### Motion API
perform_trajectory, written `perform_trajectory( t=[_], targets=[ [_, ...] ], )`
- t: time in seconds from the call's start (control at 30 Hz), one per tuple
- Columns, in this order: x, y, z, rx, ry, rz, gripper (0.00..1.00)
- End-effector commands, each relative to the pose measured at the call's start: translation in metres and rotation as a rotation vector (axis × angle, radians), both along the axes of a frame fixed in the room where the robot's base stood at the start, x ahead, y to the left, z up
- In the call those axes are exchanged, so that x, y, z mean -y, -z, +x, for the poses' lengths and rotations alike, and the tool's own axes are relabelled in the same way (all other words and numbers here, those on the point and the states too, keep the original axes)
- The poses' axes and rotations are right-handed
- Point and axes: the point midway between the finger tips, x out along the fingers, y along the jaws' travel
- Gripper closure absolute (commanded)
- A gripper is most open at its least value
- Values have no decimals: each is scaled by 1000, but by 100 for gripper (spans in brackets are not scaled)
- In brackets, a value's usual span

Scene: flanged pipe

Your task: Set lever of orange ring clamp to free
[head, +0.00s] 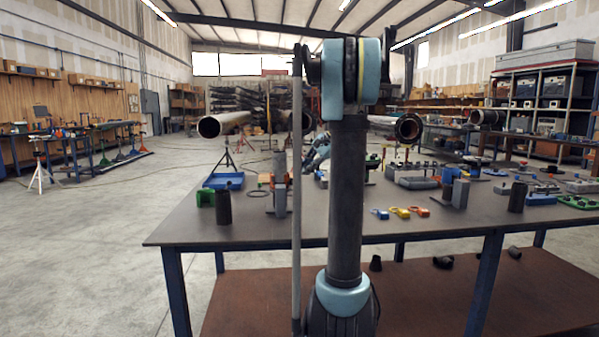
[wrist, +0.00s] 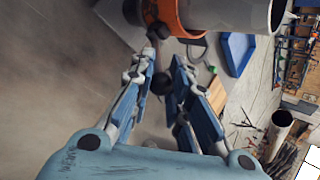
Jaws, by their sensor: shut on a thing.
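The orange ring clamp (wrist: 187,20) is at the top of the wrist view, around a pale grey pipe (wrist: 235,12). My gripper (wrist: 166,72) is just below the clamp in that view, its two blue-padded fingers pointing up towards it. A dark rounded knob (wrist: 160,83) shows between the fingers; it appears to be the end of the clamp's lever, and the fingers are shut on it. In the head view my own arm covers most of the gripper, and I cannot make out the clamp there.
The dark table (head: 190,225) carries a blue tray (head: 224,181), a green block (head: 206,197), dark cylinders and several small coloured parts. A large pipe (head: 222,123) stands behind at left, and a flanged pipe end (head: 409,127) at right. The floor at left is open.

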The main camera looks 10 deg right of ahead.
Motion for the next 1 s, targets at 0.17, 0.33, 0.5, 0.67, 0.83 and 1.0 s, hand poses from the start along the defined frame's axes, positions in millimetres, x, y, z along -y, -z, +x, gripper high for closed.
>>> perform_trajectory(
  t=[0.17, 0.33, 0.5, 0.67, 0.83, 1.0],
  targets=[
    [3, -1, 0, 0, 5, -5, 100],
    [4, -1, 0, 0, 5, -5, 100],
    [5, -1, 0, 0, 6, -5, 70],
    [5, -1, 0, 0, 6, -5, 61],
    [5, -1, 0, 0, 6, -5, 61],
    [9, -6, -3, 0, 8, -5, 61]
  ],
)
